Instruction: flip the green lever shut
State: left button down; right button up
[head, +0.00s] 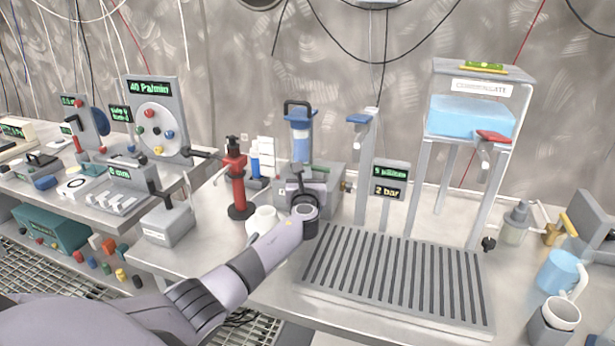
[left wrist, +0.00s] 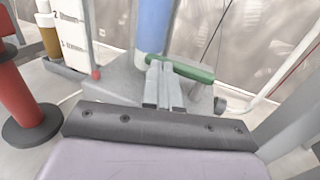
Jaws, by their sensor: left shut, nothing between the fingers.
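The green lever (left wrist: 188,69) shows in the left wrist view as a green bar at the foot of a blue cylinder, slanting down to the right. In the head view I cannot make it out; my gripper and hand cover that area. My left gripper (left wrist: 163,86) is shut and empty. Its fingertips are close to the lever's left part and overlap it in the picture; I cannot tell whether they touch. In the head view the left gripper (head: 298,182) is in front of the grey base under the blue cylinder (head: 301,138). My right gripper is not in view.
A red hand pump (head: 238,185) stands left of my gripper, and a white cup (head: 262,219) stands beside my forearm. A grey post with a blue handle (head: 359,118) and a slatted drain tray (head: 398,275) are to the right. A water tank (head: 470,117) stands behind the tray.

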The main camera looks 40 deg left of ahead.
pick_arm(q)
jog(key=shift+a+r, duration=0.2)
jog(key=shift+a, duration=0.05)
dwell(0.4)
jog(key=p+v, duration=0.1)
jog(key=v, duration=0.6)
jog(key=shift+d+f+p, duration=0.2)
jog(key=shift+d+p, duration=0.05)
jog(key=shift+p, duration=0.15)
dwell(0.5)
